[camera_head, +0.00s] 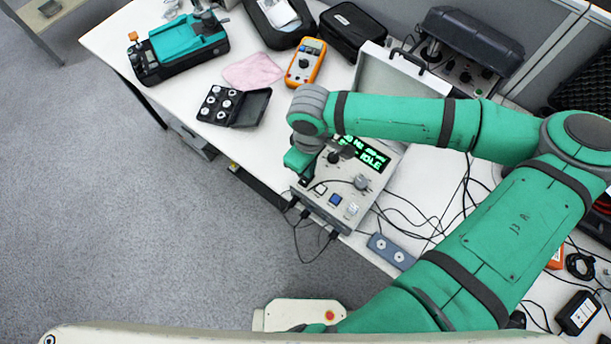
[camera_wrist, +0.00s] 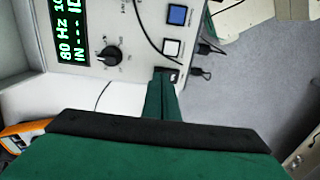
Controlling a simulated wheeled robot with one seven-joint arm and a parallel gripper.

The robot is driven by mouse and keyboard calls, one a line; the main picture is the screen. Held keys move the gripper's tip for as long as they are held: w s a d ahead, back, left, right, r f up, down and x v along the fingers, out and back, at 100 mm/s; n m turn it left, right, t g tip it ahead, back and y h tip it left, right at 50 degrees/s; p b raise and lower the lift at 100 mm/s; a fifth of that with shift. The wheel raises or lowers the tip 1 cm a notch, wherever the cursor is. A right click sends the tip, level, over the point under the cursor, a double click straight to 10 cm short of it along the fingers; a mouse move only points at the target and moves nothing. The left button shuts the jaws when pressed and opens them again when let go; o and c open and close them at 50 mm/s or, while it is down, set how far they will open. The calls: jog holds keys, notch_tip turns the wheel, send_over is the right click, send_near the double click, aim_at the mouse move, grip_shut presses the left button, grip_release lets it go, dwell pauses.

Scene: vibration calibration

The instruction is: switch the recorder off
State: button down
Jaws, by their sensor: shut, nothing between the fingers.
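A grey instrument box (camera_head: 325,211) with a lit green display (camera_head: 366,153) stands on the white table; I see no label naming it the recorder. In the head view my gripper (camera_head: 304,178) is over the panel's left end.
Cables (camera_head: 313,229) plug into the box's front edge. A grey strip with two buttons (camera_head: 391,251) lies to its right among loose leads. An orange multimeter (camera_head: 306,62), a black case of small parts (camera_head: 234,106) and a pink cloth (camera_head: 252,71) lie behind.

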jog(key=shift+f, duration=0.55)
dwell(0.4)
notch_tip(320, 180, up, 7)
dwell(0.9)
